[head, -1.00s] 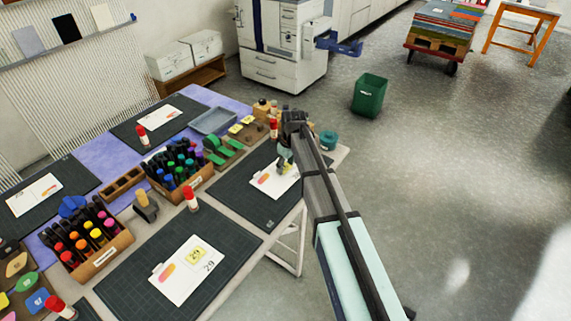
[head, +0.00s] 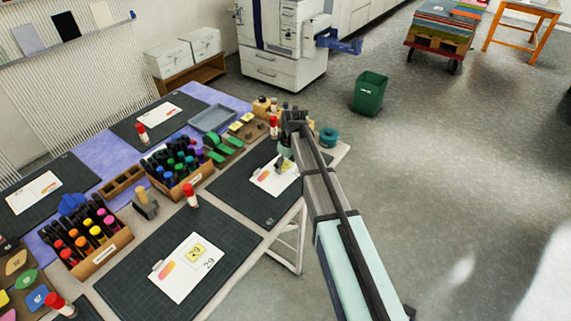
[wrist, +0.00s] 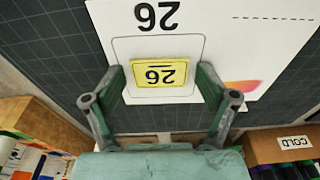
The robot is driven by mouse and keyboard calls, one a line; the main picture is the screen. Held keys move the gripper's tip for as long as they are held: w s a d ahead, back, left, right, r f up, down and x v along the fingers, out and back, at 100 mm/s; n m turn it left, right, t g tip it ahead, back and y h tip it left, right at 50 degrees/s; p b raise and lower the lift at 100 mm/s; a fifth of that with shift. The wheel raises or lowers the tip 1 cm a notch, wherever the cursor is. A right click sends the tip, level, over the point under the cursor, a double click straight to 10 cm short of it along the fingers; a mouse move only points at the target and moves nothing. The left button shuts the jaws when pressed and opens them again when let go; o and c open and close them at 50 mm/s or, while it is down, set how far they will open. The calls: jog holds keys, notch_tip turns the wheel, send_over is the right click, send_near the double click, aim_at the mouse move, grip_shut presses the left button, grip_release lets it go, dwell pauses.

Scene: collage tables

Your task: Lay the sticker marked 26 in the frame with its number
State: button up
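The yellow sticker marked 26 (wrist: 160,73) lies inside the outlined frame (wrist: 120,45) on a white card (wrist: 215,40), and the number 26 is printed beside that frame. The number reads upside down in the wrist view. My gripper (wrist: 162,78) is open, with one finger on each side of the sticker and a small gap to it. In the head view my gripper (head: 285,150) is over the far card (head: 265,178), and the sticker (head: 281,163) shows small below it.
A nearer card marked 29 (head: 187,268) carries its own yellow sticker (head: 198,251). Pen boxes (head: 185,185) and red-capped glue sticks (head: 190,195) stand left of the mats. A tape roll (head: 328,138) sits at the table's right corner. Open floor lies to the right.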

jog(key=shift+r, duration=0.55)
notch_tip(320, 180, up, 12)
jog(key=s+d+b, duration=0.1)
jog(key=shift+d, duration=0.15)
